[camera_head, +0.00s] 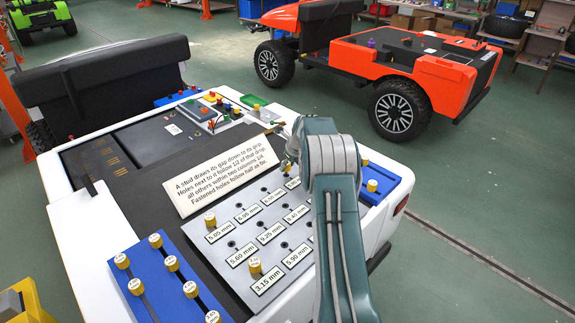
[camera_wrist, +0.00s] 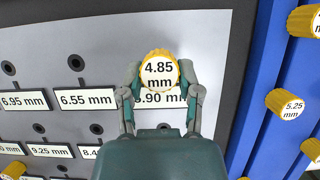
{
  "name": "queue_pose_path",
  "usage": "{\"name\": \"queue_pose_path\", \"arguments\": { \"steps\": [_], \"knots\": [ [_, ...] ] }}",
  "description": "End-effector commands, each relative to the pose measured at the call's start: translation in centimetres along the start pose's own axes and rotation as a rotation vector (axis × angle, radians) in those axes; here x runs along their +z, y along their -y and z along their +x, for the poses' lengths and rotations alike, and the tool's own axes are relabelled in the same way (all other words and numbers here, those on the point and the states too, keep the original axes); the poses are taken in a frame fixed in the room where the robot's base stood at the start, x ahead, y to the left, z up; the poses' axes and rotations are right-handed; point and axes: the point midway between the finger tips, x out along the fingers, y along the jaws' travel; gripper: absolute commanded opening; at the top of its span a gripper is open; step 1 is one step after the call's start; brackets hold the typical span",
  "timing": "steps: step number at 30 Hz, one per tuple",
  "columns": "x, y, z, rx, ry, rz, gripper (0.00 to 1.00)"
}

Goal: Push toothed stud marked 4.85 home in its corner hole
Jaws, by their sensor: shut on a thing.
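The toothed yellow stud marked 4.85 mm (camera_wrist: 158,72) is between my fingertips in the wrist view, its marked face toward the camera. My gripper (camera_wrist: 160,78) is shut on it near the corner of the grey plate (camera_wrist: 60,30). A label ending in .90 mm (camera_wrist: 165,100) lies just below the stud and is partly covered by a finger. The stud hides the corner hole, so I cannot tell how deep it sits. In the head view my arm hides most of this corner.
Yellow studs stand in the plate at 5.05 mm (camera_head: 210,219) and 3.15 mm (camera_head: 255,265). Blue racks with studs lie at left (camera_head: 150,285) and right (camera_head: 385,180). A text sign (camera_head: 220,172) stands behind the plate. An orange cart (camera_head: 420,60) is at the back.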

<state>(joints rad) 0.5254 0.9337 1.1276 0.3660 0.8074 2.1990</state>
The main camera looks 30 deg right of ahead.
Motion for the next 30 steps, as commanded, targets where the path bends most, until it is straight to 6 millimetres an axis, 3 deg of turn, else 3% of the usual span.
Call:
{"name": "queue_pose_path", "arguments": {
  "steps": [30],
  "knots": [
    [-0.6,0.0,1.5,0.0,0.0,0.0,0.0]
  ]
}}
